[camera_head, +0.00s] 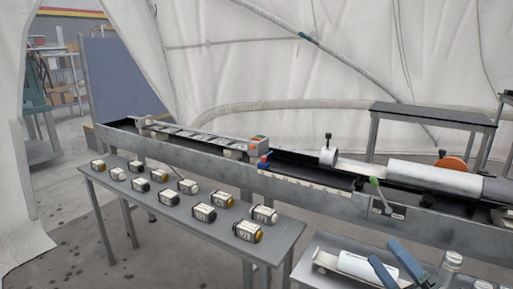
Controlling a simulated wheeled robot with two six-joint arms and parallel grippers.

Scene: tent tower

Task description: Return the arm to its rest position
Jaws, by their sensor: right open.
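My right gripper (383,252) shows at the bottom right as two blue fingers. They are spread apart, with nothing seen between them. The fingers appear over the small table (308,262) at the lower right, beside a white cylinder (356,264) lying there. I cannot tell whether they touch it. The rest of the right arm is cut off by the bottom edge. My left gripper is not in view.
A long grey rail bench (222,160) crosses the view, with a large white cylinder (434,177) on it. Clear bottle-like items (449,268) stand at the lower right. White tent walls enclose the back.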

